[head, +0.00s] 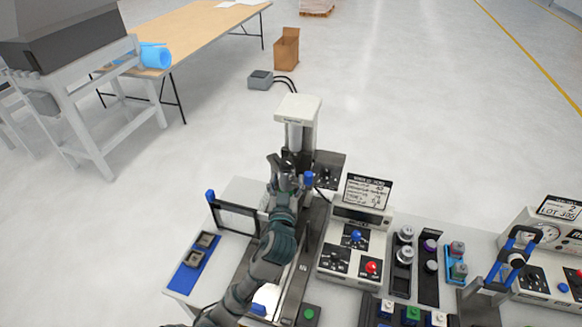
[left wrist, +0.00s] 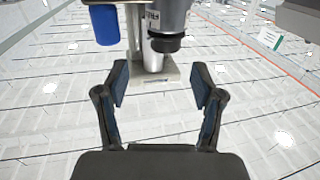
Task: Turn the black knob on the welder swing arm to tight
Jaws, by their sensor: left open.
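The welder stands at the back of the white table, with a pale top block (head: 298,108) on a column. Its swing arm and black knob cannot be clearly made out in the head view, where my left gripper overlaps that area. In the left wrist view a black round part (left wrist: 166,44), which looks like the knob, sits under a grey cylinder, beyond the fingertips. My left gripper (head: 283,166) is in front of the column; in the left wrist view its fingers (left wrist: 160,82) are spread with nothing between them. My right gripper is not in view.
A blue cylinder (head: 309,179) is close to the right of my left gripper; one also shows in the left wrist view (left wrist: 103,25). A control box (head: 352,246) with knobs and a sign (head: 368,191) stand to the right. A black frame (head: 236,217) stands left.

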